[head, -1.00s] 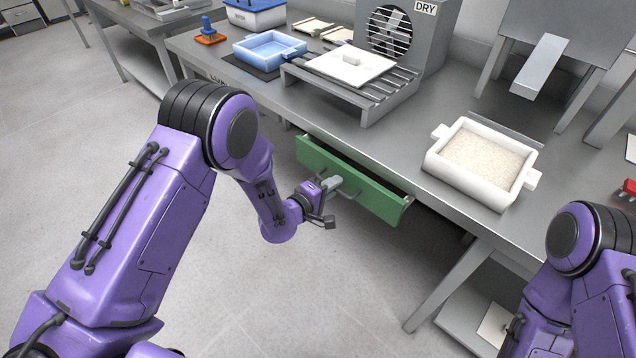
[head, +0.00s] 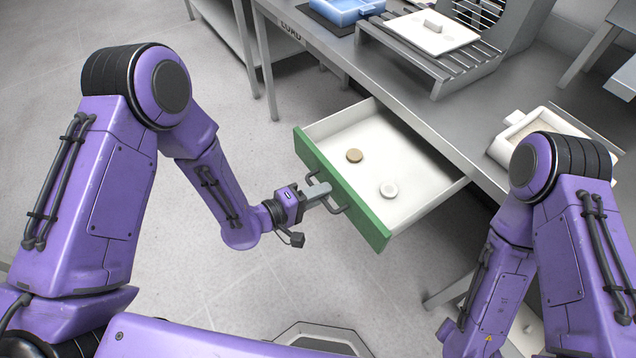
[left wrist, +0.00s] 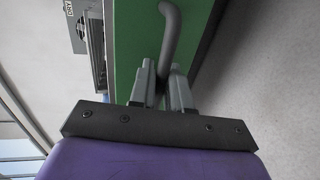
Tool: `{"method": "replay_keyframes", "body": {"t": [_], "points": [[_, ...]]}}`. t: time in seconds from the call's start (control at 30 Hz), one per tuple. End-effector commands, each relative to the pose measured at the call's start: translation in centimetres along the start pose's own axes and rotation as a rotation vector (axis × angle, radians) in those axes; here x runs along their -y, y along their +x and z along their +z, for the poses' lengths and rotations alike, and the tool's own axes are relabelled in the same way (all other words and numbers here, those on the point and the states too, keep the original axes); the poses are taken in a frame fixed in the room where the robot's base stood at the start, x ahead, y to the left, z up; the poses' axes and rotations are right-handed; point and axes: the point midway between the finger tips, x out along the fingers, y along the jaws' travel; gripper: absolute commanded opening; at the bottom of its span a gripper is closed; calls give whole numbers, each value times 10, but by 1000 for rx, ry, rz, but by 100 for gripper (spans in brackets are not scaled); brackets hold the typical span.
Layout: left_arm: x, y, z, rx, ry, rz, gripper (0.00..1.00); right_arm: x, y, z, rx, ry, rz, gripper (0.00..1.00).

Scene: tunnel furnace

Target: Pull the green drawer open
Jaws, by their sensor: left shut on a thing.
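The green drawer (head: 345,198) stands well out from under the grey table, with its white inside showing. A tan disc (head: 354,155) and a white ring-like disc (head: 389,190) lie on its floor. My left gripper (head: 322,192) is shut on the grey drawer handle (head: 338,207) at the middle of the green front. In the left wrist view the fingers (left wrist: 162,85) close around the curved handle (left wrist: 173,35), before the green front (left wrist: 135,45). My right arm shows at the right of the head view, but its gripper is hidden or out of frame.
The grey table (head: 450,130) carries a slatted rack (head: 440,75) with a white plate (head: 434,33), a blue tray (head: 345,10) and a white box (head: 510,140) partly behind my right arm. Open floor lies in front of the drawer.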

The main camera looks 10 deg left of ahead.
Motion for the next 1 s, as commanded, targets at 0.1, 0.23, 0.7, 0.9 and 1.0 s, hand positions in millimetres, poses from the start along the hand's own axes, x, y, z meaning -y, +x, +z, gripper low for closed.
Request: {"method": "replay_keyframes", "body": {"t": [0.1, 0.23, 0.7, 0.9, 1.0], "points": [[1, -3, 3, 11, 2, -1, 0, 0, 0, 0, 0, 0, 0, 55], [1, -3, 4, 17, 4, -1, 0, 0, 0, 0, 0, 0, 0, 55], [1, -4, 4, 16, 4, -1, 30, 0, 0, 0, 0, 0, 0, 55], [2, -6, 3, 15, 4, -1, 30, 0, 0, 0, 0, 0, 0, 55], [3, -19, 2, 13, 2, -3, 30, 0, 3, 1, 0, 0, 0, 55]]}}
